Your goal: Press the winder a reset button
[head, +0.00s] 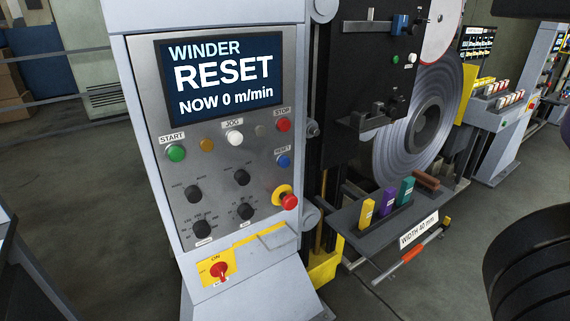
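The winder control panel (222,180) stands upright on a grey cabinet left of centre in the head view. Its blue button (283,161), with a small RESET label above it, sits at the panel's right side, below the red STOP button (283,125). The blue button is uncovered and nothing touches it. The screen (220,79) reads "WINDER RESET NOW 0 m/min". My gripper is not in view; a dark, rounded part at the lower right looks like my arm.
A red emergency knob (289,201) on a yellow base sits below the blue button. A green START button (176,153) is at left. A yellow-plated red switch (218,270) is lower. Right of the cabinet are a strip coil (394,142) and a tool tray (356,224). Floor shows at left.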

